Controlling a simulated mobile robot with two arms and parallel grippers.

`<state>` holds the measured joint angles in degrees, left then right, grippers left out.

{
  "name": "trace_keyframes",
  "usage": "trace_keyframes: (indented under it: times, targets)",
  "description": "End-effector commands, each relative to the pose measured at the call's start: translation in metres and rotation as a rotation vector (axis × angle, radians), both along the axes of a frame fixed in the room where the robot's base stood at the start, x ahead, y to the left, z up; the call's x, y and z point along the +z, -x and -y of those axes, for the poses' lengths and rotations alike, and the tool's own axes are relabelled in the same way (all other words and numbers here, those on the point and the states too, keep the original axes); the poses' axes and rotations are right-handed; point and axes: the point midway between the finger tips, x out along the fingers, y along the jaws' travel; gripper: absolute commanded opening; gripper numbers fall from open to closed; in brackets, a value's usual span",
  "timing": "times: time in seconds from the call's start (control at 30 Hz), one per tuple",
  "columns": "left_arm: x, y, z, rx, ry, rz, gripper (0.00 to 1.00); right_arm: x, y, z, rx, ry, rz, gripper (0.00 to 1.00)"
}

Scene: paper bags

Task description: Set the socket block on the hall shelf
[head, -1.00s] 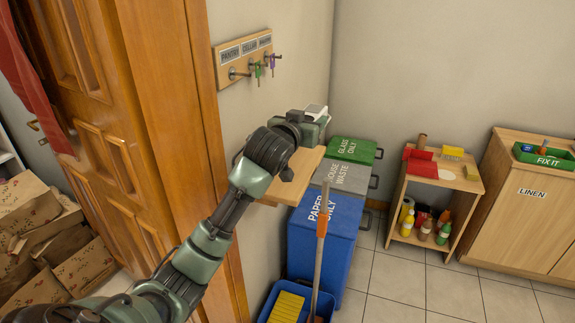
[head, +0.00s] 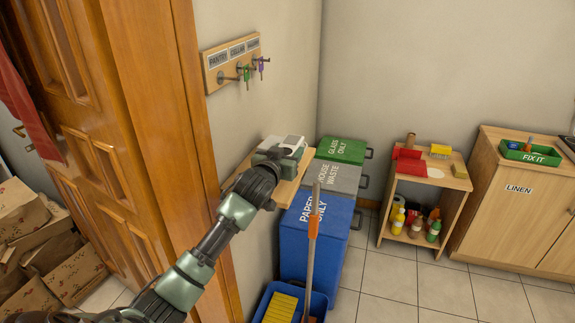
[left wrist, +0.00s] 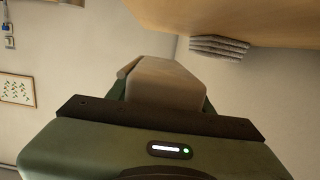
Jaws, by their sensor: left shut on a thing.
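Whether the block touches the shelf I cannot tell; the gripper covers much of the shelf top. In the left wrist view the pale block (left wrist: 165,84) sits between the green fingers, and a wooden surface (left wrist: 240,18) crosses the top. My right gripper is not in view.
A key rack (head: 232,62) hangs on the wall above. A blue paper bin (head: 315,240), a grey bin (head: 332,177) and a green bin (head: 342,150) stand beside and below the shelf. A broom handle (head: 311,230) rises in front. A wooden door (head: 100,130) is at left.

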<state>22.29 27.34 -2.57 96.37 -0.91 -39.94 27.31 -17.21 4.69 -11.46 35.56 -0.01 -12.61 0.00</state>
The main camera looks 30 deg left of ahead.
Motion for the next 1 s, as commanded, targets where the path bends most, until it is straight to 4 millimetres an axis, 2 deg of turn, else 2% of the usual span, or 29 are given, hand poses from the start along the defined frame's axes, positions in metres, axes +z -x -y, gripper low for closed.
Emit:
trace_keyframes:
  times: [0.33,0.7,0.73,0.8,1.0]
  targets:
    - [-0.042,0.000,0.000,0.000,0.000,0.000,0.03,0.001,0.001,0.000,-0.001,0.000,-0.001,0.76]
    - [-0.047,0.000,0.000,0.000,-0.001,0.002,0.03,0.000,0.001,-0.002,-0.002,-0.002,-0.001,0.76]
    - [-0.048,0.000,0.000,0.000,-0.001,0.000,0.54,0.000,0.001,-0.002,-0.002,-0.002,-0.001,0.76]
    - [-0.047,0.000,0.000,0.000,-0.001,0.000,0.73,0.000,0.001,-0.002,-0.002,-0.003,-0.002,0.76]
    - [-0.047,0.000,0.000,0.000,-0.001,0.000,0.73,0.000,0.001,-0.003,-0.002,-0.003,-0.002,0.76]
